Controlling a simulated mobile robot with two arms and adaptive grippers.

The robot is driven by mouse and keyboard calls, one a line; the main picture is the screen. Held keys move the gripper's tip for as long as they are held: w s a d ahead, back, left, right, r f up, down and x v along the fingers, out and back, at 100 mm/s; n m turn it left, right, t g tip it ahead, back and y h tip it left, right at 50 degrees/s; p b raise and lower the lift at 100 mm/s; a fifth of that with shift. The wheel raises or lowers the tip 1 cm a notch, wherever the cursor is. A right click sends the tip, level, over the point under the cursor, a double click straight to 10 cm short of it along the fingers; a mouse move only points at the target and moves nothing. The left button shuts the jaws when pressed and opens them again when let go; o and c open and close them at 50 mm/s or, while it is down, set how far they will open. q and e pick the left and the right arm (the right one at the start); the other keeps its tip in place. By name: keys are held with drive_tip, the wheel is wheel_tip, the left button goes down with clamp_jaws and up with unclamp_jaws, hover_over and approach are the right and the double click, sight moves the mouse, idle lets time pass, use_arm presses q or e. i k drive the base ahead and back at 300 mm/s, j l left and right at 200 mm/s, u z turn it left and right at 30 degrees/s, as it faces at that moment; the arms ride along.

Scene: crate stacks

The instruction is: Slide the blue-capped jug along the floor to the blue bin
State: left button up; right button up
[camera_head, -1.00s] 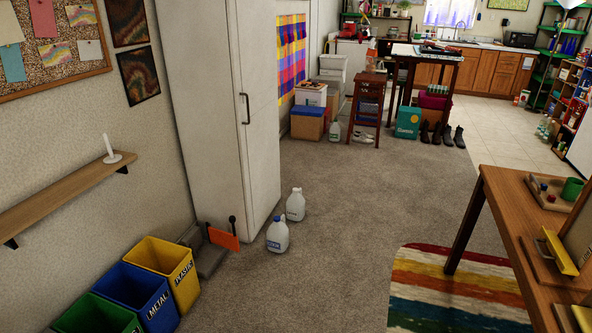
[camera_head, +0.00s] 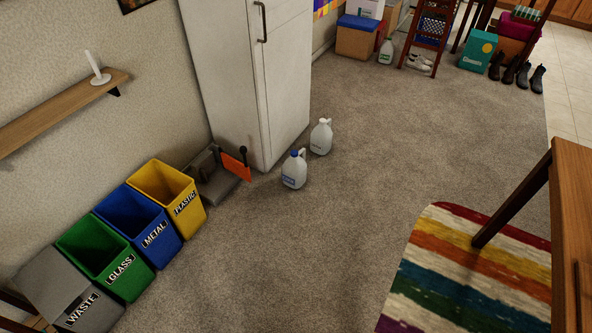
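The blue-capped jug (camera_head: 294,171) is white with a blue label and stands upright on the grey carpet, in front of the white cabinet. A second white jug (camera_head: 321,138) with a pale cap stands just behind it to the right. The blue bin (camera_head: 156,238), marked METAL, stands at the left between the yellow bin (camera_head: 187,204) and the green bin (camera_head: 128,272). Neither of my grippers is in view.
A grey stand with an orange plate (camera_head: 237,167) sits between the yellow bin and the blue-capped jug. A grey WASTE bin (camera_head: 85,306) ends the row. A striped rug (camera_head: 466,268) and wooden table (camera_head: 573,230) are at right. Carpet between is clear.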

sight(294, 169)
drive_tip(key=i+l+z, duration=0.2)
drive_tip(key=i, duration=1.7)
drive_tip(key=j, duration=0.1)
